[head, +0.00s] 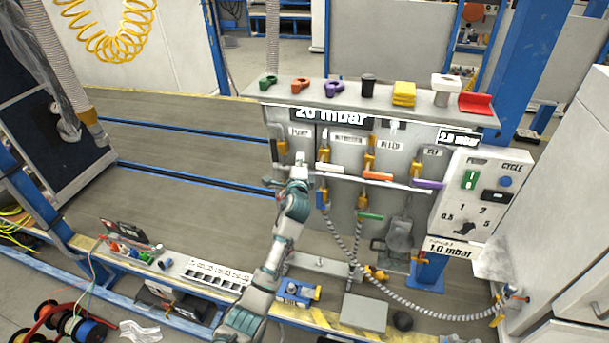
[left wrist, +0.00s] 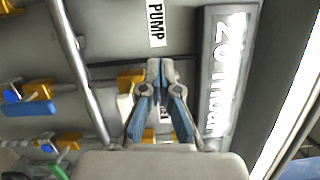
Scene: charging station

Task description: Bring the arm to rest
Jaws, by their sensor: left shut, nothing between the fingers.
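My left arm reaches up from the bottom of the head view to the charging station panel (head: 342,148). My left gripper (head: 301,159) is at the panel's left part, in front of the area near the PUMP label, below the 20 mbar display (head: 330,115). In the left wrist view the gripper (left wrist: 160,68) has its fingertips together and empty, between the PUMP label (left wrist: 156,22) and the bright display (left wrist: 226,75). A yellow valve part (left wrist: 131,82) shows behind the fingers. Whether the fingers touch the panel is unclear. My right gripper is in neither view.
Right of the gripper are a white lever (head: 336,169), an orange lever (head: 377,175) and a purple lever (head: 428,184). A horizontal rail crosses the panel. A corrugated hose (head: 400,298) hangs low.

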